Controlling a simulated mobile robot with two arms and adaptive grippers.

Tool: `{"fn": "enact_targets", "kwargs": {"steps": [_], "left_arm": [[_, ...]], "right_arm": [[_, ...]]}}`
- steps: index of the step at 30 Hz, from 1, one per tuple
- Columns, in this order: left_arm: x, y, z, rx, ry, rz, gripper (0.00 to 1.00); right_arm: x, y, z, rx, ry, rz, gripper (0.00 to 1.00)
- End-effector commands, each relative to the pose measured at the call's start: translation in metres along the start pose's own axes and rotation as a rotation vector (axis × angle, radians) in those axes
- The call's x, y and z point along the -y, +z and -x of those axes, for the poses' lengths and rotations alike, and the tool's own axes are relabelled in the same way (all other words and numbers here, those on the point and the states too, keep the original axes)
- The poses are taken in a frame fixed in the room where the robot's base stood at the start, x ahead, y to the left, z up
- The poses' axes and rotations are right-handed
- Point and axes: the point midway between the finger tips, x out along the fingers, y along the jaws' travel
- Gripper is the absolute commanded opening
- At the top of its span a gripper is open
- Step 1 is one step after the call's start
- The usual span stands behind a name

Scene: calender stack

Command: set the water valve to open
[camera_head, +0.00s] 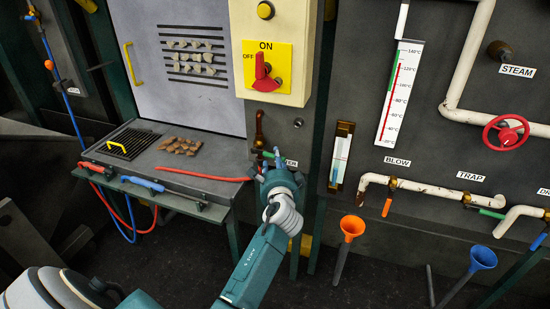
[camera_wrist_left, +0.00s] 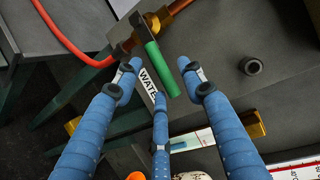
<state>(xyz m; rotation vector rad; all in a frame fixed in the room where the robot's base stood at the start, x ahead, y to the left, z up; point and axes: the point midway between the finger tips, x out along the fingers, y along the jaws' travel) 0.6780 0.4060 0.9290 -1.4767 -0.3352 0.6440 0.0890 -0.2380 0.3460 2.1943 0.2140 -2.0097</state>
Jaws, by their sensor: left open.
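The water valve's green handle (camera_wrist_left: 162,70) sticks out from a brass fitting (camera_wrist_left: 140,30) in the left wrist view, roughly crosswise to the pipe there. The handle shows only partly in the head view (camera_head: 268,154), behind my gripper. A white label (camera_wrist_left: 149,82) reading "WAT…" lies beside the handle, partly covered. My left gripper (camera_wrist_left: 160,76) is open, with two blue fingers on either side of the handle and a third below it. I see no clear grip; whether a finger touches the handle cannot be told. My right gripper is not in view.
A red hose (camera_head: 203,175) runs left of the valve across the grey shelf (camera_head: 215,162). A yellow ON/OFF panel (camera_head: 266,68) hangs above.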

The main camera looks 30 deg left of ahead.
Motion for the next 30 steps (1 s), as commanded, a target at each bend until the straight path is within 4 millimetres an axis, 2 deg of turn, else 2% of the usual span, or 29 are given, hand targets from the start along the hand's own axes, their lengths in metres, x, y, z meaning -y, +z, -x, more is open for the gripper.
{"fn": "enact_targets", "kwargs": {"steps": [3,6,16,17,21,23,30], "left_arm": [[0.001,0.0,-0.017,0.001,-0.001,0.0,0.4],[0.0,0.0,-0.025,0.0,0.0,-0.001,0.4],[0.0,0.0,-0.029,0.0,0.0,0.001,0.4],[0.0,0.0,-0.029,0.0,0.0,0.001,0.38],[0.0,0.0,-0.029,0.0,0.0,0.001,0.1],[0.0,0.0,-0.029,-0.001,0.0,0.001,0.0],[0.0,0.0,-0.029,-0.001,0.001,0.003,0.0]], "right_arm": [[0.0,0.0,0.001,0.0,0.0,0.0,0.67],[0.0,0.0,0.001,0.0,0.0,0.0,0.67],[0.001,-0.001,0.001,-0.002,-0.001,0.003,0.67],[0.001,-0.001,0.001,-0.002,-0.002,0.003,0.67],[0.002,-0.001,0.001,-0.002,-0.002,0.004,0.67],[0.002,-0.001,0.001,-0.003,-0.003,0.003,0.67],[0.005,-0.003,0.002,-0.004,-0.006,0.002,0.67]]}}
